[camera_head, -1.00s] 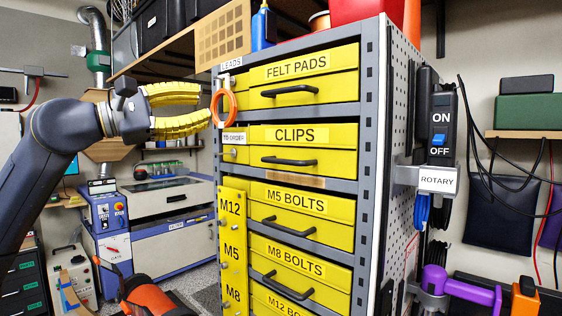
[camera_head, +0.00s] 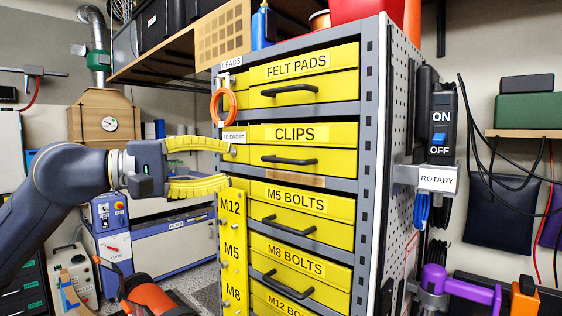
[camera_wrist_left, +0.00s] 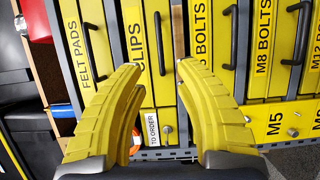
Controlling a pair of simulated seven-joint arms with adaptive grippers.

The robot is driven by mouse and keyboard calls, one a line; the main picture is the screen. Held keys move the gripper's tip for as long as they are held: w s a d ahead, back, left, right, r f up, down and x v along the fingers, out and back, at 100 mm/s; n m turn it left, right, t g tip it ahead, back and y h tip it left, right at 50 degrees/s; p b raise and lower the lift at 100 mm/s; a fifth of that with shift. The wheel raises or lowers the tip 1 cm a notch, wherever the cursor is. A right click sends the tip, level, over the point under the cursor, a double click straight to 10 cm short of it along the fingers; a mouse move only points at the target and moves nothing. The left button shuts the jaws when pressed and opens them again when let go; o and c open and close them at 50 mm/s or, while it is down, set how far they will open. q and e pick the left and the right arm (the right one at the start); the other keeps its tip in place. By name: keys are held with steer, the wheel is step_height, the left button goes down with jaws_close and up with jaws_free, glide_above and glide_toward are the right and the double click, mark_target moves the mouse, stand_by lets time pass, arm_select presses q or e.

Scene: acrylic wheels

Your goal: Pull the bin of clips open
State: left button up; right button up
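The yellow bin labelled CLIPS (camera_head: 335,138) sits in the grey rack below the FELT PADS bin and appears shut. Its black bar handle (camera_head: 289,161) runs across its front; in the left wrist view the bin (camera_wrist_left: 136,45) and handle (camera_wrist_left: 159,45) show beyond the fingers. My left gripper (camera_head: 230,166) has yellow ribbed fingers spread wide. It is open and empty, left of the CLIPS bin, with its tips near the rack's left edge, apart from the handle. In the left wrist view the handle lies between the open fingertips (camera_wrist_left: 160,68). My right gripper is not in view.
The FELT PADS bin (camera_head: 330,84) is above and the M5 BOLTS bin (camera_head: 328,226) below, each with a similar handle. An orange ring (camera_head: 224,106) hangs at the rack's left edge. A yellow label strip (camera_head: 231,258) stands below my gripper.

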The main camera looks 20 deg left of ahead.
mark_target(278, 161)
arm_select(q)
steer(key=x, duration=1.2)
steer(key=shift+w, duration=0.1)
steer(key=shift+c, duration=0.3)
jaws_close()
